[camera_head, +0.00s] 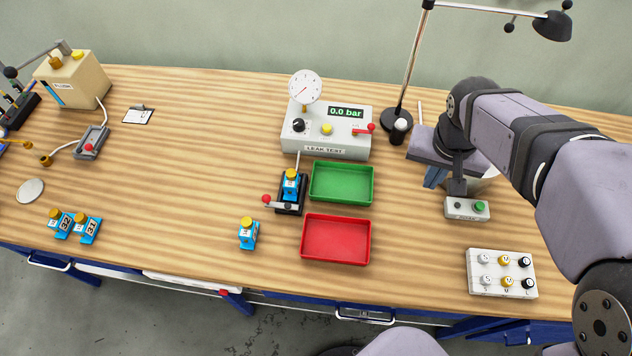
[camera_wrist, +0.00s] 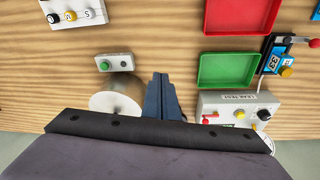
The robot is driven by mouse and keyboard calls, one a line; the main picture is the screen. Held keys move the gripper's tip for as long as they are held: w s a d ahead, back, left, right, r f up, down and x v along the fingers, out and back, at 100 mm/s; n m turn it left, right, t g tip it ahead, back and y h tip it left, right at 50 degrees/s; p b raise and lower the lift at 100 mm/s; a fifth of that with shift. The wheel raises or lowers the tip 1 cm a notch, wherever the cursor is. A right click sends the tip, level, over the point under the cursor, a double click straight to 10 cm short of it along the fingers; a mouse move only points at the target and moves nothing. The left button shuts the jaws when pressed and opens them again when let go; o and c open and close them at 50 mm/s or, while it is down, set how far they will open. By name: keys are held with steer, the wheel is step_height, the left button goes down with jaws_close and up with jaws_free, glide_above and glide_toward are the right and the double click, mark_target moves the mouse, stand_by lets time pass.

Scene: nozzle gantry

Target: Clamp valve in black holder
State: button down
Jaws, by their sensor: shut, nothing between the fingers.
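The black holder (camera_head: 291,208) stands left of the trays and in front of the leak tester. A blue valve (camera_head: 290,188) with a yellow cap sits upright in it. The holder's red-knobbed lever (camera_head: 267,199) points to the left; I cannot tell whether the clamp presses on the valve. The valve also shows at the right of the wrist view (camera_wrist: 274,62). My gripper (camera_head: 432,178) is at the right, well away from the holder, beside the grey cylinder and above the table. Its blue fingers are together and empty in the wrist view (camera_wrist: 162,98).
A green tray (camera_head: 342,202) and a red tray (camera_head: 366,240) lie right of the holder. The leak tester (camera_head: 300,140) reads 0.0 bar. Another blue valve (camera_head: 248,234) stands front left; two more (camera_head: 75,226) stand far left. A green-button box (camera_head: 467,217) is near my gripper.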

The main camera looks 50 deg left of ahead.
steer(key=s+a+n+b, duration=0.15)
steer(key=s+a, duration=0.35)
steer(key=a, duration=0.5)
steer(key=n+y+b, duration=0.2)
steer(key=n+y, duration=0.1)
glide_above(280, 202)
steer(key=s+a, duration=0.2)
steer(key=a, duration=0.1)
steer(key=f, duration=0.1)
steer(key=shift+w+a+f, duration=0.1)
steer(key=shift+w+a, duration=0.05)
steer(key=shift+w, duration=0.05)
steer(key=shift+f, duration=0.1)
steer(key=p+x, duration=0.3)
steer(key=x, duration=0.6)
steer(key=shift+w+f+p, duration=0.25)
steer(key=shift+f+p, duration=0.1)
steer(key=shift+p, duration=0.05)
steer(key=shift+s+d+f+p, duration=0.1)
steer(key=shift+s+d+p, duration=0.55)
steer(key=shift+d, duration=0.4)
steer(key=shift+s+d+f, duration=0.3)
steer(key=shift+s+d, duration=0.2)
steer(key=shift+d, duration=0.15)
